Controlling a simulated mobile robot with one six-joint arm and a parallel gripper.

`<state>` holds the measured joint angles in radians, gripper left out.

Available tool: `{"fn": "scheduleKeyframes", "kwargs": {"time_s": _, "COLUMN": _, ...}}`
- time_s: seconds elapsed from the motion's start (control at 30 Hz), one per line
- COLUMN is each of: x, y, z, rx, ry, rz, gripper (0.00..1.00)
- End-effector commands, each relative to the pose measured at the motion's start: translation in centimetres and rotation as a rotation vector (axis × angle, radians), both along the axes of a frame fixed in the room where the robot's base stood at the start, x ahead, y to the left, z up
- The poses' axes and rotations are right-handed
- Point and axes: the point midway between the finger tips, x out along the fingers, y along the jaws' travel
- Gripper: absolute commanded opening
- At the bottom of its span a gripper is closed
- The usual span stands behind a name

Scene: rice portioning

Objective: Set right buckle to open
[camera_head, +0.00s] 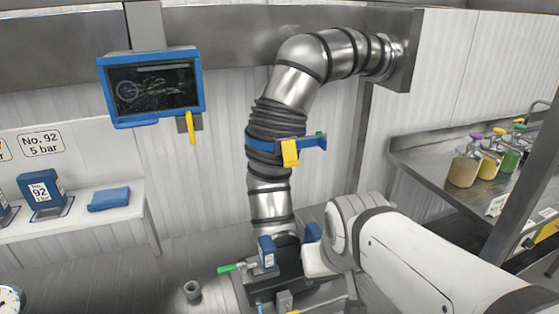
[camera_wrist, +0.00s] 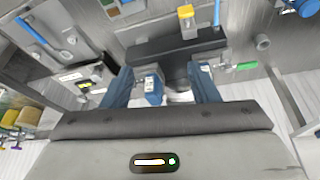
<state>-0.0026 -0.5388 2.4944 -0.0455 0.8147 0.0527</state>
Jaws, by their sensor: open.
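My gripper (camera_wrist: 166,88) is open, its two blue fingers showing in the wrist view. A small blue block with a white label (camera_wrist: 152,86) shows between the fingers; I cannot tell if they touch it. A green handle (camera_wrist: 246,66) is right of the fingers, and it also shows in the head view (camera_head: 229,268). A grey metal latch with a blue handle (camera_wrist: 38,34) is at upper left in the wrist view. I cannot tell for certain which part is the right buckle. In the head view my arm covers part of the machine.
A metal duct (camera_head: 269,199) with a blue clamp (camera_head: 264,144) and yellow tag rises behind the machine. A dark screen (camera_head: 153,89) hangs at upper left. A white shelf (camera_head: 110,213) is at left. A steel counter (camera_head: 423,168) with several bottles is at right.

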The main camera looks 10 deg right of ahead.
Motion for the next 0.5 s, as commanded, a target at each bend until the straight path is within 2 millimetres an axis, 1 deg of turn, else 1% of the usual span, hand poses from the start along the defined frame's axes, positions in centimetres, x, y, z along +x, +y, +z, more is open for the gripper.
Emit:
{"fn": "scheduleKeyframes", "kwargs": {"time_s": 0.03, "x": 1.4, "y": -0.3, "z": -0.6, "rx": -0.013, "ry": -0.044, "rz": -0.008, "gripper": 0.58}}
{"fn": "scheduleKeyframes", "kwargs": {"time_s": 0.07, "x": 2.5, "y": -0.6, "z": -0.7, "rx": -0.021, "ry": -0.081, "rz": -0.014, "gripper": 0.61}}
{"fn": "scheduleKeyframes", "kwargs": {"time_s": 0.1, "x": 4.0, "y": -1.1, "z": -0.8, "rx": -0.034, "ry": -0.136, "rz": -0.022, "gripper": 0.62}}
{"fn": "scheduleKeyframes", "kwargs": {"time_s": 0.17, "x": 6.6, "y": -1.7, "z": -0.8, "rx": -0.051, "ry": -0.23, "rz": -0.032, "gripper": 0.62}}
{"fn": "scheduleKeyframes", "kwargs": {"time_s": 0.2, "x": 8.3, "y": -2.2, "z": -0.7, "rx": -0.062, "ry": -0.297, "rz": -0.035, "gripper": 0.62}}
{"fn": "scheduleKeyframes", "kwargs": {"time_s": 0.27, "x": 10.9, "y": -2.7, "z": -0.4, "rx": -0.072, "ry": -0.398, "rz": -0.036, "gripper": 0.62}}
{"fn": "scheduleKeyframes", "kwargs": {"time_s": 0.3, "x": 12.5, "y": -3.0, "z": -0.1, "rx": -0.075, "ry": -0.466, "rz": -0.031, "gripper": 0.62}}
{"fn": "scheduleKeyframes", "kwargs": {"time_s": 0.37, "x": 14.7, "y": -3.2, "z": 0.3, "rx": -0.074, "ry": -0.564, "rz": -0.019, "gripper": 0.62}}
{"fn": "scheduleKeyframes", "kwargs": {"time_s": 0.4, "x": 16.1, "y": -3.2, "z": 0.6, "rx": -0.067, "ry": -0.628, "rz": -0.007, "gripper": 0.62}}
{"fn": "scheduleKeyframes", "kwargs": {"time_s": 0.43, "x": 17.0, "y": -3.0, "z": 0.7, "rx": -0.056, "ry": -0.665, "rz": 0.016, "gripper": 0.62}}
{"fn": "scheduleKeyframes", "kwargs": {"time_s": 0.5, "x": 19.2, "y": -3.5, "z": 1.5, "rx": -0.061, "ry": -0.79, "rz": 0.018, "gripper": 0.62}}
